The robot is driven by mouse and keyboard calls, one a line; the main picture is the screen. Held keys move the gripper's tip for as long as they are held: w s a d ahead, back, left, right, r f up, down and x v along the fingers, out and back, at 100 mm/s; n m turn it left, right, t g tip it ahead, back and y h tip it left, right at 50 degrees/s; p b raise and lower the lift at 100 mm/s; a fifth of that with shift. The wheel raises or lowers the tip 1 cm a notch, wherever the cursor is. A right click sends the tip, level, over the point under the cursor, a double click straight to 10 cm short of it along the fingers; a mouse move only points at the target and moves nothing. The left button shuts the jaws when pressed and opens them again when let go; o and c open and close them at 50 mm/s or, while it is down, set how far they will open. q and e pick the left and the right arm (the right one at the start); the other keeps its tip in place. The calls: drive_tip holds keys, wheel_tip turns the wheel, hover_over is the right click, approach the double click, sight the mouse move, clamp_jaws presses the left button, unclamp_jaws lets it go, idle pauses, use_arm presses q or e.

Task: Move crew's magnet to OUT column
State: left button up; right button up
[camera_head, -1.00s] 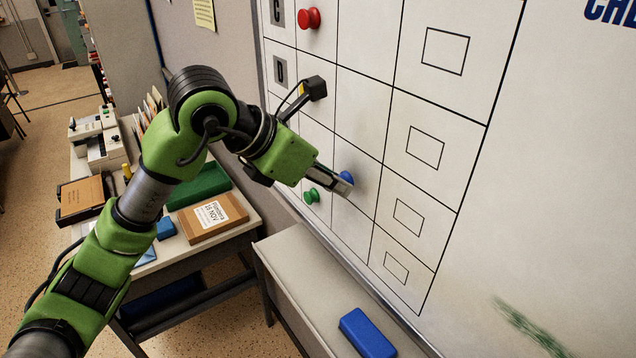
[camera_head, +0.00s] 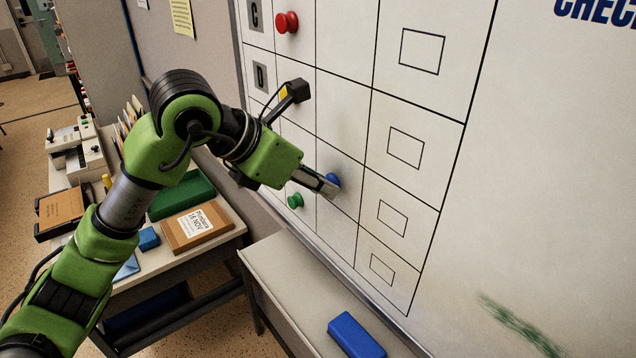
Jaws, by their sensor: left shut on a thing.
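The whiteboard grid (camera_head: 400,105) has lettered rows, with C and D readable, and a column of drawn rectangles on its right. My left gripper (camera_head: 330,187) is shut on a blue round magnet (camera_head: 333,180) at the board. The magnet shows in the column just left of the rectangles, below row D; fingers cover part of it, and I cannot tell whether it touches the board. A red magnet (camera_head: 287,22) is in row C, one column further left. A green magnet (camera_head: 295,201) is low in that same column. The column headings are out of view. My right gripper is not in view.
A white ledge table (camera_head: 290,270) with a blue eraser (camera_head: 356,335) stands below the board. A desk at the left holds a brown dated box (camera_head: 195,228), a green box (camera_head: 182,195) and folders. A green smear (camera_head: 520,325) marks the board, lower right.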

use_arm(q)
drive_tip(key=shift+w+d, duration=0.25)
drive_tip(key=shift+d, duration=0.05)
idle(0.8)
drive_tip(key=o, duration=1)
drive_tip(key=shift+s+a, duration=0.1)
